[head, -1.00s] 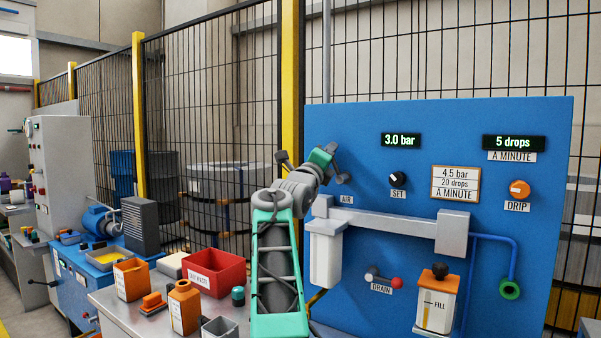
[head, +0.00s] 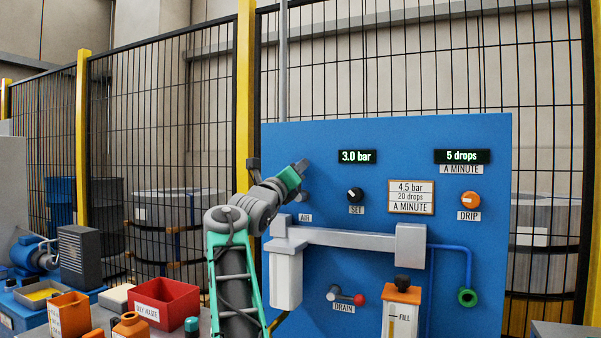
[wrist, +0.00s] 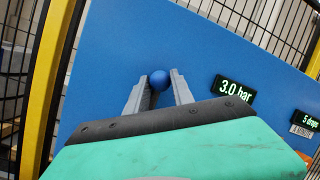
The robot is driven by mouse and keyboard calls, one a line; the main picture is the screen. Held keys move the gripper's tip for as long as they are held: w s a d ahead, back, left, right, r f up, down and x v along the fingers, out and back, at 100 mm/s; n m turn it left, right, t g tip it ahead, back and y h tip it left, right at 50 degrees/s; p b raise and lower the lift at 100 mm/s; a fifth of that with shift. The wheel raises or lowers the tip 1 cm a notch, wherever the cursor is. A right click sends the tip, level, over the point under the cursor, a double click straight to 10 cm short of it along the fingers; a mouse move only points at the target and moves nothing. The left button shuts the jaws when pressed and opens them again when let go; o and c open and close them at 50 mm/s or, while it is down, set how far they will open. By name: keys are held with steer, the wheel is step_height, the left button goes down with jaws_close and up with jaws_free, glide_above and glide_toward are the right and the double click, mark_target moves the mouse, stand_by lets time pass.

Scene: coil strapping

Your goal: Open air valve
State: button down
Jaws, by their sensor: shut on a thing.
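The air valve's blue ball knob (wrist: 159,80) shows in the wrist view between the two grey fingers of my gripper (wrist: 160,90), against the blue panel. My gripper is shut on this knob. In the head view my gripper (head: 303,179) is at the panel's left edge, just above the AIR label (head: 305,218). There the fingers and wrist hide the knob, and the valve's lever and body cannot be made out.
The blue panel (head: 330,140) carries a 3.0 bar display (head: 357,156), SET knob (head: 355,194), orange DRIP knob (head: 470,200) and red-tipped DRAIN lever (head: 359,299). A grey pipe (head: 350,237) runs below my gripper. Fencing stands behind; a red bin (head: 165,303) is lower left.

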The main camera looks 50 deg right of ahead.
steer(key=shift+s+d+f, duration=0.1)
steer(key=shift+d+f, duration=0.05)
steer(key=shift+f, duration=0.05)
steer(key=c, duration=1.1)
jaws_free()
steer(key=shift+s, duration=0.1)
steer(key=shift+r, duration=0.1)
steer(key=b+v, duration=0.3)
steer(key=v, duration=0.5)
steer(key=shift+b, duration=0.4)
